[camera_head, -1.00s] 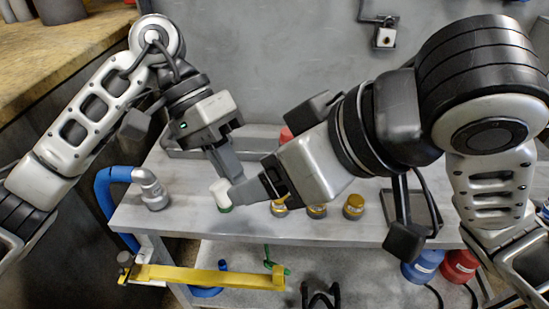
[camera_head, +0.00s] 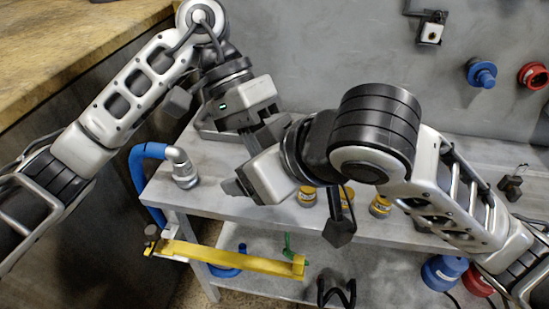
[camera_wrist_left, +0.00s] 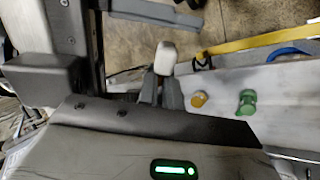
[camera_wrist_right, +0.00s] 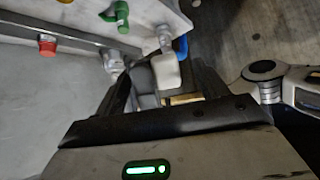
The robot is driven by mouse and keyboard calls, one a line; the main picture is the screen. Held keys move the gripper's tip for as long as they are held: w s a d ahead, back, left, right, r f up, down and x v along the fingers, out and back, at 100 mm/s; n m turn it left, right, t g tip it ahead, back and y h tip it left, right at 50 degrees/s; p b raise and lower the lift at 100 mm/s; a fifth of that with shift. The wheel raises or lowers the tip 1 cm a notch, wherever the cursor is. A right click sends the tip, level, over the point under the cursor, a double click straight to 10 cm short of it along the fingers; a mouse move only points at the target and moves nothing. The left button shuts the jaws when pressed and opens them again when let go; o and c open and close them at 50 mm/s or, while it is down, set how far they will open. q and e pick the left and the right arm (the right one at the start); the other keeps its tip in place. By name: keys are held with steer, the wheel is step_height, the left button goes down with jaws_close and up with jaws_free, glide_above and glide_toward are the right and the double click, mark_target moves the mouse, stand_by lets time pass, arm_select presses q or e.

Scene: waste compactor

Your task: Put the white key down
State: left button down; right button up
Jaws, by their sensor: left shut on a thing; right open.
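The white key (camera_wrist_left: 165,58) is a pale rounded block held at the fingertips of my left gripper (camera_wrist_left: 161,88). In the right wrist view the white key (camera_wrist_right: 166,70) shows between the spread fingers of my right gripper (camera_wrist_right: 165,82), which is open; I cannot tell whether they touch it. In the head view my right gripper (camera_head: 236,187) hangs over the bench front and my left gripper (camera_head: 252,142) is just behind it. The key is hidden there.
The grey bench (camera_head: 222,206) carries a pipe fitting (camera_head: 183,170) with a blue hose at its left end and yellow-topped pieces (camera_head: 306,196) near the arms. A green piece (camera_wrist_left: 247,103) shows in the left wrist view. A yellow bar (camera_head: 235,257) juts out below the bench front.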

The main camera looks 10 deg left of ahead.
steer(key=shift+w+a+f, duration=0.15)
steer(key=shift+a+f, duration=0.05)
steer(key=shift+f, duration=0.05)
steer(key=c, duration=1)
arm_select(q)
steer(key=c, duration=1.5)
jaws_free()
arm_select(e)
steer(key=shift+c, duration=0.6)
arm_select(q)
steer(key=shift+w+r, duration=0.1)
arm_select(e)
steer(key=shift+a, duration=0.1)
